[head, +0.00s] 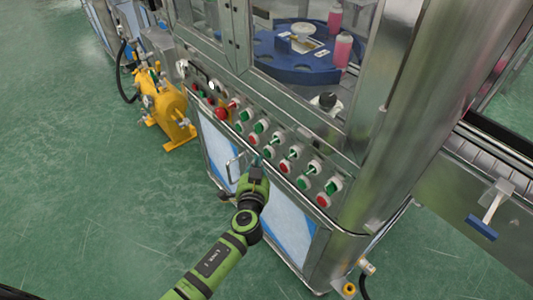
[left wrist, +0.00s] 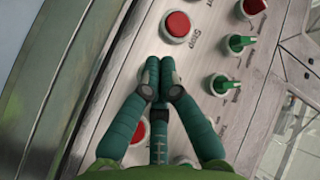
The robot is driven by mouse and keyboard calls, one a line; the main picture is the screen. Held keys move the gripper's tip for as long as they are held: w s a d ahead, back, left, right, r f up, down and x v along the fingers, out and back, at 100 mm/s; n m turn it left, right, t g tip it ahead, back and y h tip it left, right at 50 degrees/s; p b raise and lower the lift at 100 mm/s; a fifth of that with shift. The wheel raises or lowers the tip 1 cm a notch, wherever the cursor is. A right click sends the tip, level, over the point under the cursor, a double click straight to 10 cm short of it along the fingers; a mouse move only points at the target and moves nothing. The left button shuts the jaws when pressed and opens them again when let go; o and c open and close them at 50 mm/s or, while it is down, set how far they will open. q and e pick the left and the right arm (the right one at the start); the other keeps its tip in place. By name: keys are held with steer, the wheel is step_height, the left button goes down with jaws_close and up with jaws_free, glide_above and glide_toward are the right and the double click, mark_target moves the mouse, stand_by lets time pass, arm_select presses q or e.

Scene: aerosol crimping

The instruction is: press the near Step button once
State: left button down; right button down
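A metal control panel carries rows of round buttons and green switches. In the left wrist view a red button (left wrist: 177,24) in a pale ring sits just beyond my fingertips, with a short word beside it that looks like "Step" or "Stop". My left gripper (left wrist: 159,62) is shut, its two green fingers together and holding nothing. The fingertips appear close to the panel; I cannot tell if they touch it. In the head view my left gripper (head: 259,162) is at the panel's front edge, beside a red button (head: 284,166) and a green button (head: 269,152). My right gripper is not in view.
Other red buttons (head: 323,200) and a larger red knob (head: 221,114) are on the same panel. A metal rail runs along its front edge. Above is a windowed enclosure with a blue turntable (head: 285,68). A yellow pump (head: 169,112) stands left; open green floor lies in front.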

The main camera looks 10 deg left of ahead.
arm_select(q)
steer(key=shift+w+d, duration=0.1)
steer(key=shift+w, duration=0.05)
stand_by(0.4)
steer(key=shift+w+d+b, duration=0.15)
steer(key=shift+w+b, duration=0.05)
steer(key=shift+b, duration=0.2)
steer(key=shift+w+d, duration=0.25)
steer(key=shift+w, duration=0.05)
stand_by(0.6)
stand_by(0.3)
steer(key=shift+s+a, duration=0.5)
steer(key=shift+s, duration=0.15)
steer(key=shift+s+a, duration=0.8)
steer(key=shift+s, duration=0.2)
steer(key=shift+s+a, duration=0.75)
steer(key=shift+s, duration=0.2)
